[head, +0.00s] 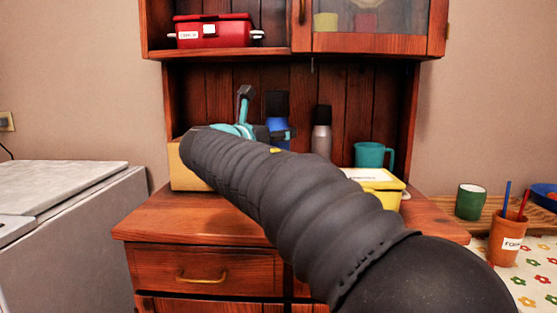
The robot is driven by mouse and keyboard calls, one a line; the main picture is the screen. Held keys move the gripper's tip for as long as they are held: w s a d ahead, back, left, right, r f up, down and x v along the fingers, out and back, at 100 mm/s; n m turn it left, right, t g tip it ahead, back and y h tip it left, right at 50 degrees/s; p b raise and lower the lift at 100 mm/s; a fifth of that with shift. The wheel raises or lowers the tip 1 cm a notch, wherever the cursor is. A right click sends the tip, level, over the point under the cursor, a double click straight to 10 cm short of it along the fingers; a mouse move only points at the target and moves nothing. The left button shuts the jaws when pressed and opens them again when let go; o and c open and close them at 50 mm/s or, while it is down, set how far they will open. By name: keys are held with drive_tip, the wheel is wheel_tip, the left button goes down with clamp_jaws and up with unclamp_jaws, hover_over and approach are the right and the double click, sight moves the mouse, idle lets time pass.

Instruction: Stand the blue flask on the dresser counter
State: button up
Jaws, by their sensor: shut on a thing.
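The blue flask (278,124) has a dark cap and looks upright at the back of the dresser, left of centre. My gripper (268,127), teal and dark, is shut on the blue flask. The flask's lower end is hidden behind my arm, so I cannot tell whether it touches the counter. The dresser counter (172,219) is reddish wood, and my arm crosses above its middle.
A grey flask (321,139) and a teal mug (373,156) stand to the right. A yellow box (385,188) is nearer. A tan box (188,178) is on the left. Above are a shelf with a red container (213,32) and a glass-fronted cabinet (370,22).

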drive_tip(key=shift+f+b, duration=0.3)
drive_tip(key=shift+f, duration=2)
drive_tip(key=o, duration=1.6)
drive_tip(key=v, duration=1.2)
drive_tip(key=shift+s+b, duration=0.1)
drive_tip(key=shift+b, duration=0.2)
